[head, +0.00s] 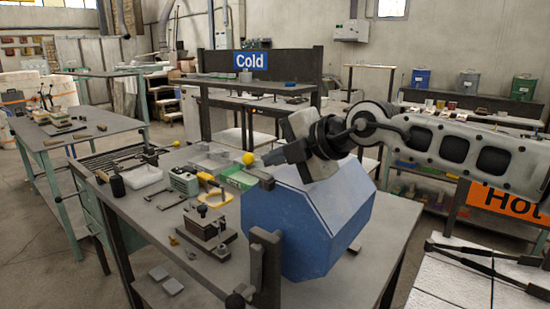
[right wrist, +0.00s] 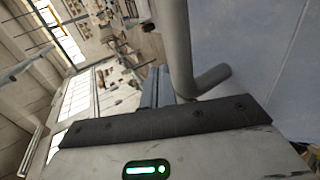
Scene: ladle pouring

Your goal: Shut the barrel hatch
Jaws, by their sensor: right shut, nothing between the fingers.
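The blue barrel (head: 290,225), a many-sided drum, sits on the right part of the grey workbench in the head view. My right gripper (head: 270,157) is over its upper left edge, with the arm coming from the right. In the right wrist view its fingers (right wrist: 157,86) are shut and empty, beside a grey bent bar (right wrist: 185,60) that stands in front of a blue barrel face (right wrist: 270,55). They look close to the bar; I cannot tell whether they touch. The hatch's position is unclear, as my arm covers part of the barrel's top. My left gripper is out of view.
The grey workbench (head: 180,222) holds a metal block fixture (head: 207,228), a white tray (head: 141,176) and small tools left of the barrel. A "Cold" sign (head: 251,61) stands behind. A white-topped table with an orange "Hot" sign (head: 508,205) is at right.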

